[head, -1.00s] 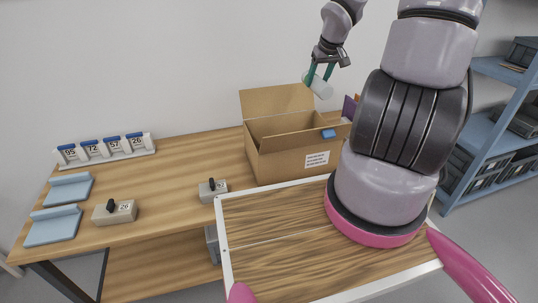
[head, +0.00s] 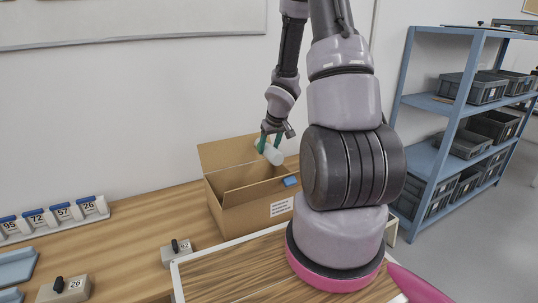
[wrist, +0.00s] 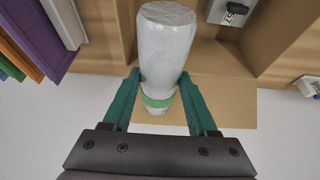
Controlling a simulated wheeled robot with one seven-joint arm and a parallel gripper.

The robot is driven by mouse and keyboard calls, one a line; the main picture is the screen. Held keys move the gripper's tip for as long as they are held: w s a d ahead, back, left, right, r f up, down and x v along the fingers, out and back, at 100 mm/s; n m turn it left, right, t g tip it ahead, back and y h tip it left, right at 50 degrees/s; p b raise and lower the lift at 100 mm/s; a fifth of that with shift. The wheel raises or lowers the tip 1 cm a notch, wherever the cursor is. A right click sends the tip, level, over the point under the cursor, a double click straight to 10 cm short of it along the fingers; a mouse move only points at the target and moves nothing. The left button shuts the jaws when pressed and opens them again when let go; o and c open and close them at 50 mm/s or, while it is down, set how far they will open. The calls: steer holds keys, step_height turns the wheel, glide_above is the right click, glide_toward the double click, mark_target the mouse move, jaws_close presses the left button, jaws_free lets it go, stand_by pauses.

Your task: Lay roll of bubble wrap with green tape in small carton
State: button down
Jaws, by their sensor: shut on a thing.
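The roll of bubble wrap (wrist: 165,50) is whitish with a green tape band (wrist: 157,101) near one end. My gripper (wrist: 157,92) is shut on it, with teal fingers on both sides at the taped end. In the head view the roll (head: 272,155) hangs tilted from my gripper (head: 270,142) over the open carton. The small carton (head: 248,213) is brown cardboard with a white label and a blue patch, its back flap raised. In the wrist view, the carton (wrist: 202,56) lies below and behind the roll. The roll hides part of its inside.
A grey block with a black knob (head: 177,253) stands left of the carton. Numbered white holders (head: 50,217) stand farther left on the wooden table. Colored folders (wrist: 38,35) lie beside the carton. A blue shelf (head: 440,125) with grey bins stands at right.

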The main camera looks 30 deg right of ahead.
steer(key=shift+f, duration=1.5)
steer(key=shift+f, duration=0.15)
steer(key=shift+f, duration=0.45)
steer(key=shift+c, duration=0.9)
jaws_free()
steer(key=shift+r, duration=0.1)
steer(key=shift+r, duration=0.3)
steer(key=shift+v, duration=6.2)
steer(key=shift+w, duration=0.1)
